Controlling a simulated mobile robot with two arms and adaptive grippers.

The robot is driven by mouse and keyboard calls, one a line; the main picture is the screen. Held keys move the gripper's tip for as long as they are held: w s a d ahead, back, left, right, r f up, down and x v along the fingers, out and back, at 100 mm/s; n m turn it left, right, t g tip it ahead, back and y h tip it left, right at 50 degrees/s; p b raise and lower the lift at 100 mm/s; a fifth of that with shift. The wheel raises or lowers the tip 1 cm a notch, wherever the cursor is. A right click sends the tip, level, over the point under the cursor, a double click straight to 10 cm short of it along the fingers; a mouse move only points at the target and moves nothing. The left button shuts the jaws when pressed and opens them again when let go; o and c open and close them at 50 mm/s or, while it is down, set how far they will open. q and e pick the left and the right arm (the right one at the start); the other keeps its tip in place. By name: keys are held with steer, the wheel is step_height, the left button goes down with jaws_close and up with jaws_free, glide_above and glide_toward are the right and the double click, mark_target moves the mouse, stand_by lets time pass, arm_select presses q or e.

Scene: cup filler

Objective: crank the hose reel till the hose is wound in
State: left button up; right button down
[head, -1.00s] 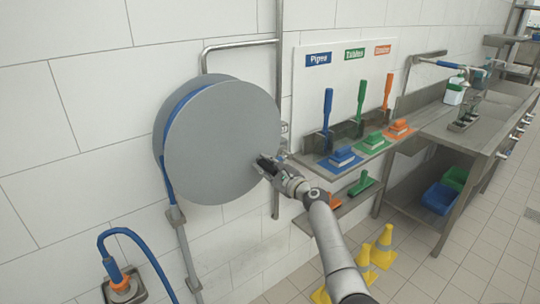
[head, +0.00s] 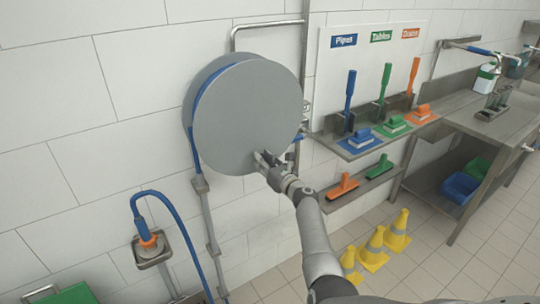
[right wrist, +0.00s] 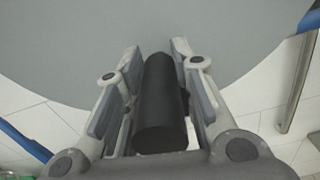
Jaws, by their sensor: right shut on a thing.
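The hose reel (head: 235,110) is a grey disc drum on the white tiled wall. The blue hose (head: 192,140) shows at its left edge and hangs down. A blue hose loop (head: 175,205) also rises from an orange-collared nozzle (head: 147,240) in a wall holder. My right gripper (head: 263,158) is at the lower part of the disc face. In the right wrist view it is shut on the black crank handle (right wrist: 160,105), which stands out from the disc between the fingers. In the head view the handle is hidden by the gripper. My left gripper is not in view.
Right of the reel, shelves hold blue, green and orange brushes (head: 362,140) under a labelled board (head: 340,75). Yellow cones (head: 375,250) stand on the floor below. A steel sink counter (head: 480,125) is further right. A metal pipe (head: 305,60) runs beside the reel.

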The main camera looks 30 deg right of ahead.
steer(key=shift+s+a+f+m, duration=0.1)
steer(key=shift+a+f+m, duration=0.25)
steer(key=shift+a, duration=0.3)
